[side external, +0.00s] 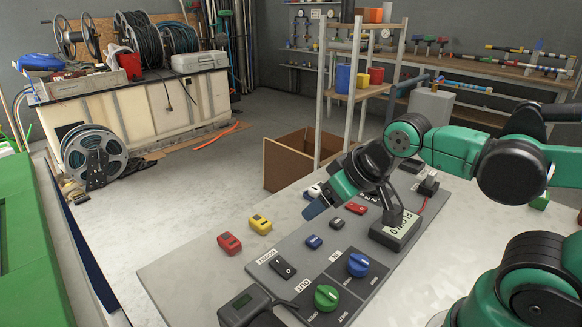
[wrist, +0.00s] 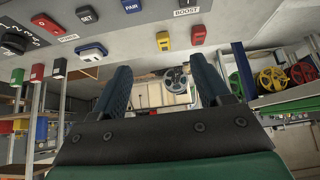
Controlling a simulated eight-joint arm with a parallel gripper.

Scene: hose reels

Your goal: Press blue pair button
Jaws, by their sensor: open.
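The blue pair button (side external: 314,242) sits on the grey control panel (side external: 285,245), in a row with a black button (side external: 337,222) and a red button (side external: 356,208). In the wrist view the blue button (wrist: 132,5) is at the top edge, partly cut off, and reads PAIR. The black button there (wrist: 86,15) reads SET. My gripper (side external: 318,206) hangs above the panel's far edge, apart from the blue button and behind it in the side view. In the wrist view its two fingers (wrist: 163,78) are spread with nothing between them.
Loose red (side external: 229,243), yellow (side external: 260,224) and white-blue (side external: 314,190) blocks lie along the table beside the panel. A black rocker switch (side external: 283,267), green knob (side external: 327,297), blue knob (side external: 358,264) and FLOW display box (side external: 396,230) stand on the panel.

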